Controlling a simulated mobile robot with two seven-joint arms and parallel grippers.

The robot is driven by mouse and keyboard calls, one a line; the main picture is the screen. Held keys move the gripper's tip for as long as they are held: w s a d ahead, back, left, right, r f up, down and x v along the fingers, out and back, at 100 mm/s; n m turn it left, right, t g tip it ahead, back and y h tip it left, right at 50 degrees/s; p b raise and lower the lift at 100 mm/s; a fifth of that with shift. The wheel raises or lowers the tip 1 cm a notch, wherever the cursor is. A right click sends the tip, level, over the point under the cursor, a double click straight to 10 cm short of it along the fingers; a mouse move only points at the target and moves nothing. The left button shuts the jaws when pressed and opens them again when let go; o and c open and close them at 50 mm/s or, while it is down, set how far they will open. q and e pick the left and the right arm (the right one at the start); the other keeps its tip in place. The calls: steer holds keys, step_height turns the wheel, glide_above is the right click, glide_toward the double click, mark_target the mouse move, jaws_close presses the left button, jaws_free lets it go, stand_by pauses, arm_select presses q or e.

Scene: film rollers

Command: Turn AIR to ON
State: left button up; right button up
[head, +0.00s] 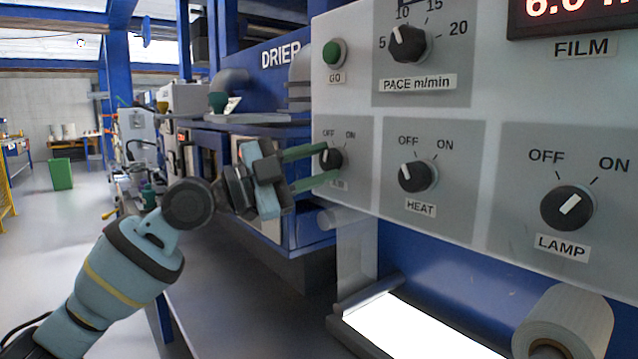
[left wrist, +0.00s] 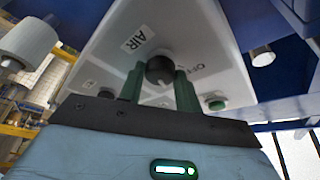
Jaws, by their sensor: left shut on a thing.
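The AIR knob (head: 332,157) is a small black dial at the lower left of the grey control panel, with OFF and ON printed above it. Its white mark appears to point up-left towards OFF. My left gripper (head: 331,163) reaches it from the left, its two green fingers closed on the knob, one above and one below. The left wrist view shows the knob (left wrist: 159,69) between the fingers, near the AIR label. In the head view the lower finger partly covers that label. My right gripper is in neither view.
The HEAT knob (head: 417,176) sits to the right, with the LAMP knob (head: 568,207) beyond it. The PACE dial (head: 408,44) and green GO button (head: 334,53) are above. A white roll (head: 563,325) and a bright lit surface (head: 410,325) lie below the panel.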

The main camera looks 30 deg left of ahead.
arm_select(q)
steer(key=shift+r+m+g, duration=0.1)
steer(key=shift+m+g, duration=0.5)
steer(key=shift+m, duration=0.8)
steer(key=o, duration=1)
steer(key=shift+c, duration=0.2)
steer(key=shift+a, duration=0.1)
steer(key=b+v, duration=0.2)
steer(key=v, duration=0.5)
steer(key=shift+s+a, duration=0.2)
steer(key=shift+s, duration=0.1)
